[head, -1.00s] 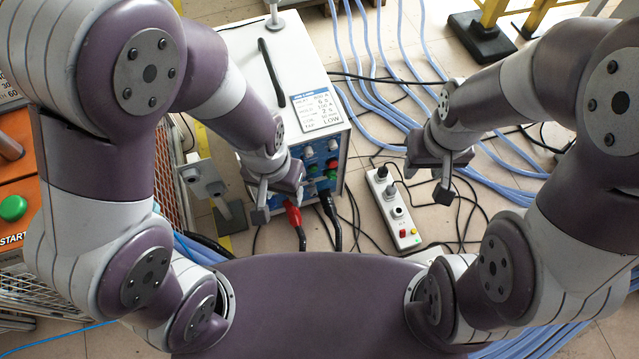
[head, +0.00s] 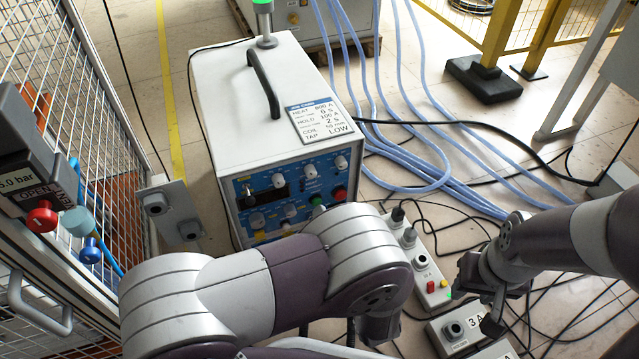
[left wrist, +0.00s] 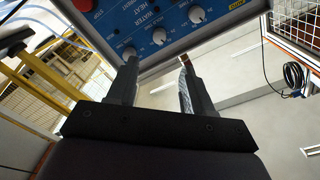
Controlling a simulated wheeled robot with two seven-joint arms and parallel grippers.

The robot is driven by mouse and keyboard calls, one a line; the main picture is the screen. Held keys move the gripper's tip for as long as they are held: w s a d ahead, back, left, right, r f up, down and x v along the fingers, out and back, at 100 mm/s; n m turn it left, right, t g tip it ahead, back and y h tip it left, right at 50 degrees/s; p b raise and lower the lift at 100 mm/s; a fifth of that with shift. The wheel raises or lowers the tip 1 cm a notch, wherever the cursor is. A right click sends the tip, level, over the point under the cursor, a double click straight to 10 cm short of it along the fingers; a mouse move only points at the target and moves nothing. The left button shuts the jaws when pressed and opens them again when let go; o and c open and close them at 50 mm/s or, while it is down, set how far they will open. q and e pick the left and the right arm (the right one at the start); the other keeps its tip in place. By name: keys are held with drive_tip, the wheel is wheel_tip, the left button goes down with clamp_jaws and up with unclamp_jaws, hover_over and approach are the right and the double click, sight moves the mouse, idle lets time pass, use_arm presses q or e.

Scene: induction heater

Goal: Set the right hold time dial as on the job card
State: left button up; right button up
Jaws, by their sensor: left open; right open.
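The white induction heater (head: 225,90) has a blue front panel (head: 268,190) with several pale dials and a red button. The job card (head: 318,120) on its top reads HEAT 800 A, 6 s, HOLD 100 A, 2 s, COIL 10 mm, TAP LOW. My right gripper (head: 486,308) is open, away from the heater.
A power strip (head: 425,270) and a box marked 3 A (head: 455,329) lie on the floor to the heater's right. Pale blue hoses (head: 425,150) run behind them. A mesh fence with valves (head: 90,248) stands left. My left arm covers the floor in front.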

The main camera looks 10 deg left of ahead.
sight(313, 176)
use_arm(q)
drive_tip(key=b+x, duration=0.5)
drive_tip(key=x, duration=0.5)
drive_tip(key=shift+w+a+f+b, duration=0.2)
drive_tip(key=shift+w+b, duration=0.1)
drive_tip(key=shift+b, duration=0.05)
drive_tip(key=shift+w+a+r, duration=0.1)
drive_tip(key=shift+w+r, duration=0.05)
drive_tip(key=shift+w, duration=0.1)
clamp_jaws()
